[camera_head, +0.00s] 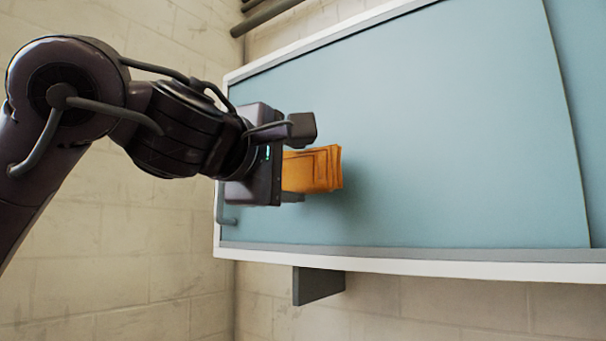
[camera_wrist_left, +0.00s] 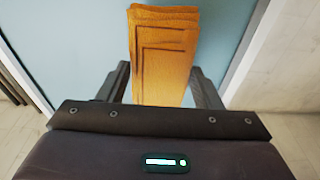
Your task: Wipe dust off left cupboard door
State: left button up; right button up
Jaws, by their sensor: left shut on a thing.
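The left cupboard door (camera_head: 450,130) is a wide, flat, light blue panel in a white frame. It also fills the background of the left wrist view (camera_wrist_left: 80,45). No dust shows clearly on it. My left gripper (camera_head: 288,170) is in front of the door's left part, shut on a folded orange cloth (camera_head: 325,168). In the left wrist view the cloth (camera_wrist_left: 165,55) sits between the two dark fingers and sticks out past them toward the door. A shadow lies on the door beside the cloth; I cannot tell whether they touch. My right gripper is not in view.
A second blue door (camera_head: 585,90) lies past a seam on the right. A small grey handle (camera_head: 228,221) is at the door's lower left. A grey bracket (camera_head: 318,285) sticks out below the white frame (camera_head: 450,268). Pale block wall (camera_head: 100,240) surrounds the cupboard. Dark pipes (camera_head: 265,15) run at the top.

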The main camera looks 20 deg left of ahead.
pick_arm(q)
jog(key=shift+s+a, duration=0.25)
jog(key=shift+s, duration=0.55)
jog(key=s, duration=0.1)
jog(key=s+a, duration=0.1)
jog(key=s, duration=0.1)
jog(key=shift+w, duration=0.2)
jog(key=shift+s, duration=0.15)
